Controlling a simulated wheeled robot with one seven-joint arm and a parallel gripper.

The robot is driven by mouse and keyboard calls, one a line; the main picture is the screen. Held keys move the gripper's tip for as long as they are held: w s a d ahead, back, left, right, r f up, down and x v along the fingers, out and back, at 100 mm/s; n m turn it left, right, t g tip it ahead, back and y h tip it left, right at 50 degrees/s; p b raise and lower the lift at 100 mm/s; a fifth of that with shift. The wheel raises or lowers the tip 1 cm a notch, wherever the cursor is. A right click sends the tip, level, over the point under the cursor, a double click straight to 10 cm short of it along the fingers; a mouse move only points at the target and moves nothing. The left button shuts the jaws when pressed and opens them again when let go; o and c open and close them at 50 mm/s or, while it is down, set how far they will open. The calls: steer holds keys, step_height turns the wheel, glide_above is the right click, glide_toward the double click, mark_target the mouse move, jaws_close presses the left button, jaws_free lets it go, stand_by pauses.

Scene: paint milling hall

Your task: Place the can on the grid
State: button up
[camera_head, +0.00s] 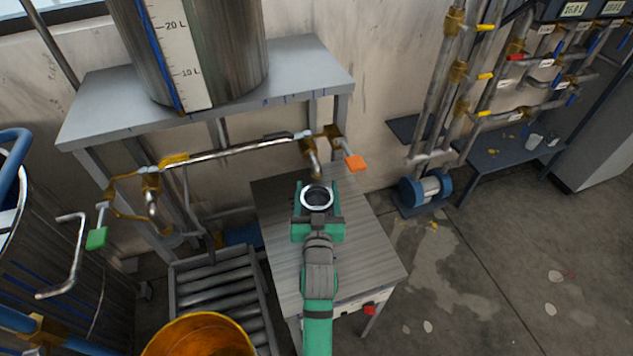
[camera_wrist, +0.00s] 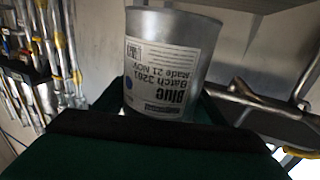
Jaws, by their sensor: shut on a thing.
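The can (camera_head: 318,198) is a small grey metal can, seen from above with a pale rim and dark inside in the head view. In the wrist view the can (camera_wrist: 170,60) carries a white label reading "Blue", upside down there. My green gripper (camera_head: 317,205) is shut on the can, one finger on each side, above the grey table (camera_head: 365,245). I cannot tell how high above the table it is. A grid of roller-like bars (camera_head: 215,290) stands to the left of the table, lower down; I cannot tell if this is the task's grid.
A pipe with an orange-handled valve (camera_head: 355,162) and a green-handled valve (camera_head: 97,238) runs behind and left. A shelf (camera_head: 310,65) holds a large graduated tank (camera_head: 225,50). An orange bucket (camera_head: 200,338) stands front left. The floor (camera_head: 480,260) to the right is mostly clear.

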steer(key=w+f, duration=0.3)
steer(key=w, duration=0.3)
steer(key=shift+w+f, duration=0.2)
steer(key=shift+f, duration=0.05)
steer(key=shift+f, duration=0.5)
steer(key=shift+s+f, duration=0.1)
steer(key=shift+f, duration=0.05)
steer(key=o, duration=1.1)
steer(key=shift+f, duration=0.2)
steer(key=shift+o, duration=0.2)
steer(key=shift+r, duration=0.15)
steer(key=s, duration=0.4)
steer(key=s+r, duration=0.1)
steer(key=s, duration=0.7)
steer(key=shift+r, duration=0.2)
